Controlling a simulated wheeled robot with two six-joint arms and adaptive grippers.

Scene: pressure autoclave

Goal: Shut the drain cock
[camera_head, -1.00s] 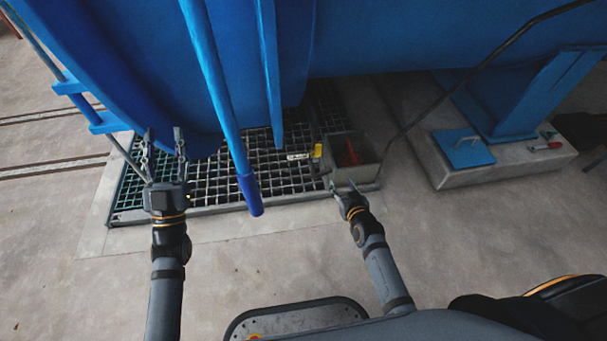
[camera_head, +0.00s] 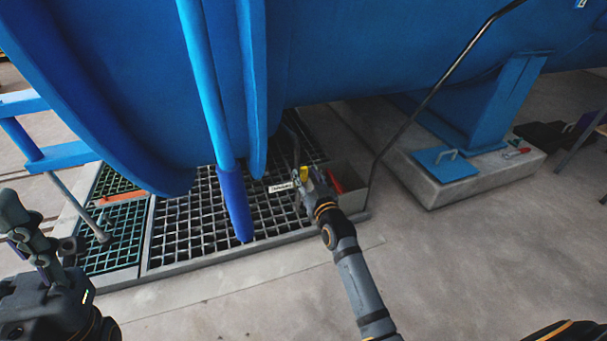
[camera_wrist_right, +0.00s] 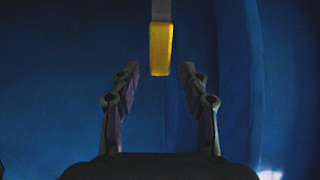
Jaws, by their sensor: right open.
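The drain cock's yellow lever handle (camera_head: 303,173) shows just at the tip of my right gripper, beside a white label (camera_head: 280,187). In the right wrist view the yellow handle (camera_wrist_right: 160,45) hangs from a grey stem, its lower end level with the gap between the fingertips. My right gripper (camera_wrist_right: 160,70) is open, with a finger apart on each side of the handle; it also shows in the head view (camera_head: 312,178). The cock's body is mostly hidden by this gripper. My left gripper (camera_head: 22,232) is at the lower left, away from the cock; its jaw gap is unclear.
The large blue vessel (camera_head: 380,50) overhangs the cock, with a blue post (camera_head: 235,205) to its left. A floor grating (camera_head: 195,225) lies below. A grey box (camera_head: 352,185) with something red inside stands right of the gripper. A thin dark pipe (camera_head: 425,103) slants up right.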

